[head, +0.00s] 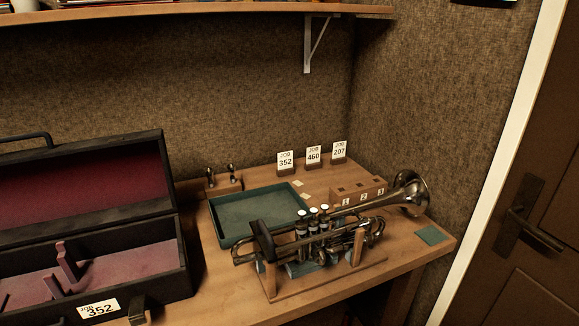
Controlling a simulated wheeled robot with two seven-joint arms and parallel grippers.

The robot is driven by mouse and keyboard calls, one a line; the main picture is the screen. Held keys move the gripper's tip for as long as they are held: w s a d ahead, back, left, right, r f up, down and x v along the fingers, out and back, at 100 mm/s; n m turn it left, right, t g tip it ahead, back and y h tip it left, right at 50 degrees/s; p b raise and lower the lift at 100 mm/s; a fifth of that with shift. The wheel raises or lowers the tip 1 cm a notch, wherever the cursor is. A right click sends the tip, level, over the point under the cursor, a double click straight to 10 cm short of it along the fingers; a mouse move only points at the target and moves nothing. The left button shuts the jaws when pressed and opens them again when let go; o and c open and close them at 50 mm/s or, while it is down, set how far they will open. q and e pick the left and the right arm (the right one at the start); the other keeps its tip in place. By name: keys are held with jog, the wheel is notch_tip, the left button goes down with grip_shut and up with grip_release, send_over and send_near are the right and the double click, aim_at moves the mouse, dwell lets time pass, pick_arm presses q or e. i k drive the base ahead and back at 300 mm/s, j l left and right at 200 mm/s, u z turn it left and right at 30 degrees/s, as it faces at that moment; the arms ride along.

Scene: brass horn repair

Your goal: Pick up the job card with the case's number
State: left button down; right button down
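The open black case (151,246) with a dark red lining stands at the left of the bench. Its front label (99,309) reads JOB 352. Three white job cards stand upright in small wooden holders at the back of the bench. The left card (286,160) reads JOB 352. The middle card (314,155) reads JOB 460. The right card (339,150) reads JOB 207. Neither of my grippers is in the head view.
A trumpet (320,232) rests on a wooden stand in front of a green tray (215,224). A wooden block numbered 1 to 3 (343,190) sits behind the trumpet. A shelf (200,12) overhangs the back. A door (540,240) is at right.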

aim_at(285, 159)
jog(key=i+l+z, duration=0.2)
jog(key=l+z, duration=0.25)
jog(key=i+l+z, duration=0.2)
jog(key=z, duration=0.3)
jog(key=i+j, duration=0.05)
jog(key=i, duration=0.05)
